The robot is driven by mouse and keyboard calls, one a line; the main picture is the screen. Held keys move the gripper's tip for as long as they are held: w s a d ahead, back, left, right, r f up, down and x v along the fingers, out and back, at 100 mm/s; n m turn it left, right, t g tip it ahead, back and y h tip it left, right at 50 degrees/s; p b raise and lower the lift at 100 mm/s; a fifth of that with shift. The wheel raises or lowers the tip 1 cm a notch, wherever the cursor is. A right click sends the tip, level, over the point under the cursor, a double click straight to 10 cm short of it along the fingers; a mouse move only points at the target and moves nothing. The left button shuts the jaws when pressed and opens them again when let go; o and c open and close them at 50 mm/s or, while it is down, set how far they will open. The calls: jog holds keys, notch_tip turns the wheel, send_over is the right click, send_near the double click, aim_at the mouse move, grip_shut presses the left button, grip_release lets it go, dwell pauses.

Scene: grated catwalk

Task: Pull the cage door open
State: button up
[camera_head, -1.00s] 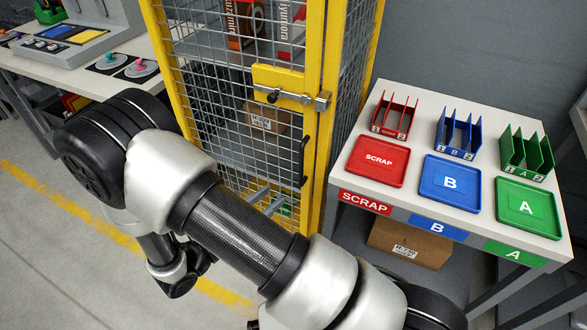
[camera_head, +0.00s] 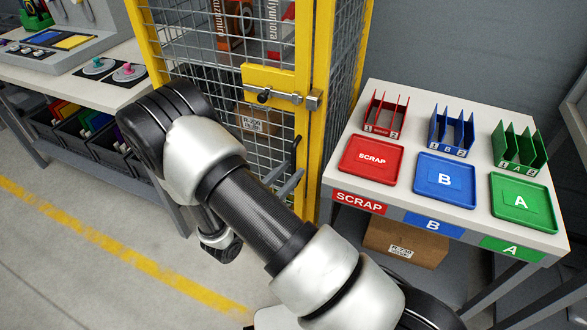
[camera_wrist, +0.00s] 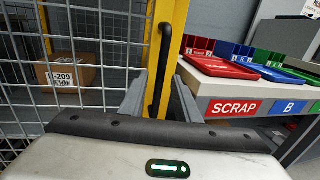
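The cage door (camera_head: 270,77) is a yellow frame with wire mesh and looks closed. A metal bolt with a dark knob (camera_head: 263,97) sits on its yellow plate and reaches across to the post. The black vertical handle (camera_wrist: 163,60) is below the bolt; it also shows in the head view (camera_head: 297,148), partly hidden by a finger. My gripper (camera_wrist: 160,75) is open. In the wrist view its two grey fingers stand on either side of the handle, with gaps on both sides. In the head view the fingers (camera_head: 284,178) are at the handle's lower part.
A white table (camera_head: 465,222) with red, blue and green trays and racks stands close right of the cage. A box (camera_head: 404,242) is beneath it. A workbench (camera_head: 100,95) with bins below is at the left. The floor in front is clear.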

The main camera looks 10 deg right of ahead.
jog(key=shift+x, duration=1.3)
grip_shut()
jog(key=shift+s+a, duration=0.15)
